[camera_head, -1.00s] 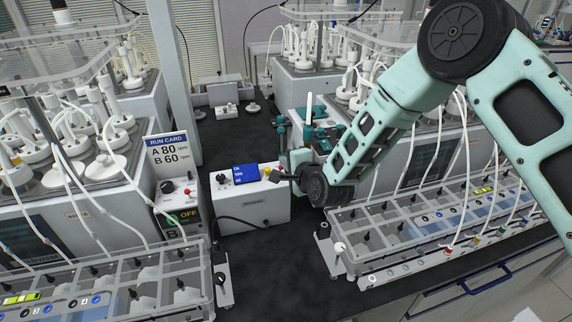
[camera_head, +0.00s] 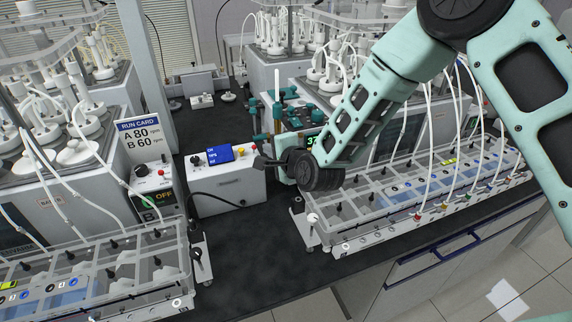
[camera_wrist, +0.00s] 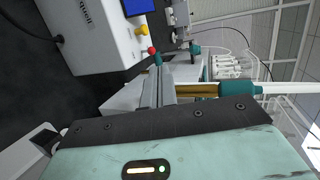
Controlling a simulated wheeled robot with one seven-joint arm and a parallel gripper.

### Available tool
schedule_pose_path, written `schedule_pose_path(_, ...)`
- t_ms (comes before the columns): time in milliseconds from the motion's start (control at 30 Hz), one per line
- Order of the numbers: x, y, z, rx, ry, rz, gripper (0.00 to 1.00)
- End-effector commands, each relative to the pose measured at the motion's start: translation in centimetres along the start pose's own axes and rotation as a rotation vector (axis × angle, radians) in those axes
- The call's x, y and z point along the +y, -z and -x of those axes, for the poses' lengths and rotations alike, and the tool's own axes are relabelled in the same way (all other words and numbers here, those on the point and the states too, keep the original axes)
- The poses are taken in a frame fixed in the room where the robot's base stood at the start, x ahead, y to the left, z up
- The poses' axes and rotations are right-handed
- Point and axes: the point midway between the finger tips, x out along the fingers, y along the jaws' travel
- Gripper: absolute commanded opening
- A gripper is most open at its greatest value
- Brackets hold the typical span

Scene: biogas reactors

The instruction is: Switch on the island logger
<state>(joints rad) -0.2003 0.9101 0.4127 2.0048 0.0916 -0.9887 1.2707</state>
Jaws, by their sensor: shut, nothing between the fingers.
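A white box with a blue screen (camera_head: 220,154), which I take to be the island logger (camera_head: 230,192), stands on the dark bench between the reactors. My gripper (camera_head: 258,162) is shut and empty beside the top right end of the box. I cannot tell whether it touches the box.
A run card (camera_head: 140,138) stands above a control unit (camera_head: 152,180) left of the box. Teal-clamped equipment (camera_head: 283,105) is just behind my gripper. Clear-walled racks (camera_head: 100,270) with tubes flank the bench front. The dark bench in front of the box is bare.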

Motion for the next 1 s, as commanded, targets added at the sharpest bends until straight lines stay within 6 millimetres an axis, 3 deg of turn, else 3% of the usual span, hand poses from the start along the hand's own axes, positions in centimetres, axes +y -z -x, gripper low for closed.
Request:
schedule_pose_path(433,1.0,0.0,6.2,0.0,0.0,0.001,0.0)
schedule_pose_path(1000,1.0,0.7,6.7,0.012,0.002,-0.002,0.0)
